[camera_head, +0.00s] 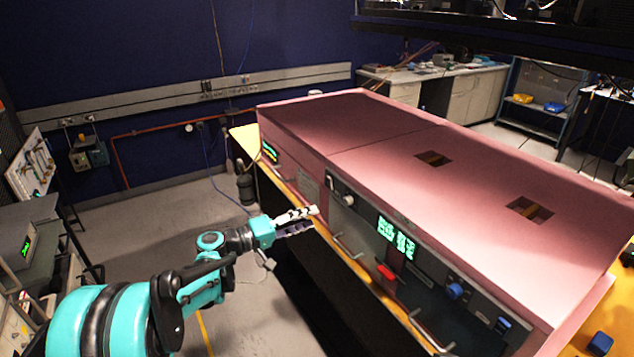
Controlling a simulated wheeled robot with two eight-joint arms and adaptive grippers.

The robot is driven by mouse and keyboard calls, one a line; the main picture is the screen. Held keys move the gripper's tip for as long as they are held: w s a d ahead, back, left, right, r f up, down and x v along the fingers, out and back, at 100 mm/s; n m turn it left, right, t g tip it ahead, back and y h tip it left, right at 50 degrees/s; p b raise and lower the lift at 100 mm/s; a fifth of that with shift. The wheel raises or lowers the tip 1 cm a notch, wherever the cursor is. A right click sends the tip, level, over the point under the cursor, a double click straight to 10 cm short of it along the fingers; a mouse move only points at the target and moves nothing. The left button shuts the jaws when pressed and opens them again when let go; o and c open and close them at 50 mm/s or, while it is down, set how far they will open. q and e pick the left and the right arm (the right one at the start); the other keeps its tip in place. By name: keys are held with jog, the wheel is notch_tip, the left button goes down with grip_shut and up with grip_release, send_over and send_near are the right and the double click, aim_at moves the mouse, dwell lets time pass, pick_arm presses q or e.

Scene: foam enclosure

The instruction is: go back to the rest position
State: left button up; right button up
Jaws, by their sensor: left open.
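My left gripper (311,219) is at the end of a teal and black arm that comes in from the lower left. It is open and looks empty. Its fingers point right, toward the front face of the pink foam enclosure (380,125). In the picture the fingertips overlap the left part of that front, and I cannot tell whether they touch it. My right gripper is not in view.
The enclosure stands on a table with a yellow-orange edge (268,172). Its front has handles (347,247), a red part (386,271) and a green display (396,236). A blue object (600,342) lies at the lower right. Grey floor (165,225) is clear at left.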

pick_arm(q)
jog(key=s+d+f+m+g+y, duration=0.1)
jog(key=s+d+g+y, duration=0.15)
jog(key=s, duration=0.65)
jog(key=s+a+f+y, duration=0.3)
jog(key=s, duration=0.4)
jog(key=s+a+f+m+y, duration=0.1)
jog(key=s+a+f+y, duration=0.2)
jog(key=s, duration=0.5)
jog(key=s+a+f+m+y, duration=0.1)
jog(key=s+a+f+y, duration=0.2)
jog(key=s+a+y, duration=0.2)
jog(key=s, duration=0.3)
jog(key=shift+s+f, duration=0.15)
jog(key=shift+s, duration=0.05)
jog(key=shift+g+y, duration=0.25)
